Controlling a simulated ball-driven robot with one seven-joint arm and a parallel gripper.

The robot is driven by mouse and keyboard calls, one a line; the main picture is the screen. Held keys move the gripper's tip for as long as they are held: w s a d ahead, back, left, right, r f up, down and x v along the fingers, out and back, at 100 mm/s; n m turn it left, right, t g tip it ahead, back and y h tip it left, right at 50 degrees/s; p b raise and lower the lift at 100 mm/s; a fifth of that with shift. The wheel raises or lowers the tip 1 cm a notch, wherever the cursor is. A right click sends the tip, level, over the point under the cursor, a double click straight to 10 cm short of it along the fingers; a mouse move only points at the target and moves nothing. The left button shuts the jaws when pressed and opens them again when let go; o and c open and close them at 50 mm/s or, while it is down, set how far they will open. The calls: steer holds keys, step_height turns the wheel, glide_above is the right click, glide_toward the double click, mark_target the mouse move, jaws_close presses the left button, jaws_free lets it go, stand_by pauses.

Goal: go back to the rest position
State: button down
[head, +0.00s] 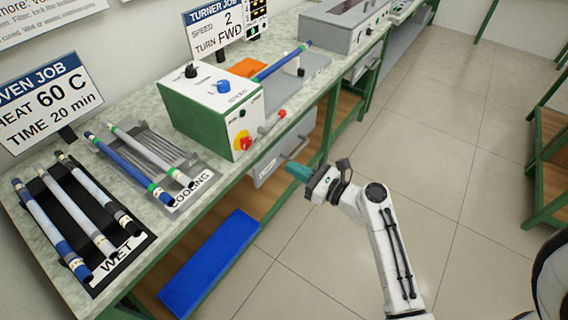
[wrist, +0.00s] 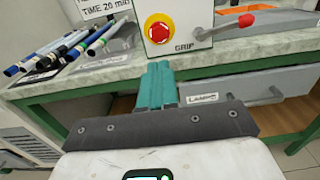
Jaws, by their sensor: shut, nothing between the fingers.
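My gripper (head: 298,172) is in front of the bench edge, beside the green-sided turner machine (head: 208,112) and over the open floor side. In the wrist view its teal fingers (wrist: 157,86) are together with nothing between them. They point at the bench front, below the machine's red button (wrist: 158,29) and left of the drawer labelled LAMP (wrist: 215,98). My white arm reaches up from the lower right in the head view.
A rod (head: 278,66) lies in the turner. A blue panel (head: 210,262) sits low under the bench. Floor (head: 430,150) to the right is clear.

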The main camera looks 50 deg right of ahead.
steer(key=shift+s, duration=0.45)
stand_by(0.3)
steer(key=s+a+f+n+g+y, duration=0.2)
steer(key=a+f+n+g, duration=0.25)
steer(key=a+n, duration=0.35)
steer(key=s+a+f+n+g+y, duration=0.3)
steer(key=a+n+g, duration=0.3)
steer(key=n, duration=0.5)
steer(key=s+n+g+h, duration=0.5)
steer(key=s+n, duration=0.8)
steer(key=n, duration=0.3)
steer(key=shift+a+g+h, duration=0.4)
steer(key=shift+a+g, duration=0.05)
steer(key=shift+g, duration=0.3)
steer(key=c, duration=1.8)
jaws_free()
